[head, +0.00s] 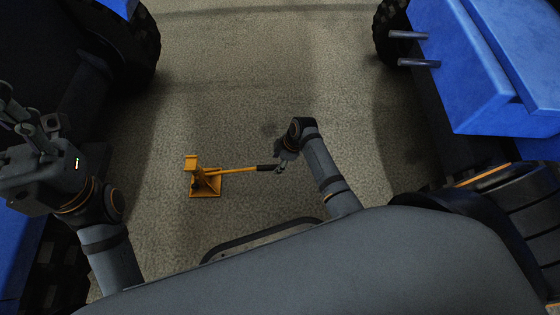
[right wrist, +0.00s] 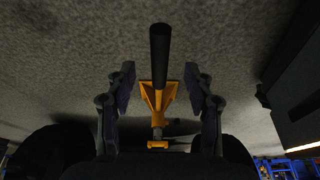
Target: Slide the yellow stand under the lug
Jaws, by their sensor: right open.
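The yellow stand (head: 206,183) is upright on the floor, left of centre in the head view. Its yellow handle reaches right to a black grip (head: 266,168). My right gripper (head: 281,165) is open at the grip end. In the right wrist view, the black grip (right wrist: 160,55) lies between the spread fingers of my right gripper (right wrist: 160,85), with gaps on both sides. The yellow stand (right wrist: 158,98) shows beyond it. My left gripper (head: 28,130) is raised at the left edge, away from the stand; its jaw opening is unclear. I cannot make out the lug.
A blue machine body (head: 465,90) with two grey rods (head: 420,63) sticking out is at the upper right. Dark tyres (head: 130,45) and blue parts border the left. Bare floor (head: 260,80) lies clear between the two sides, beyond the stand.

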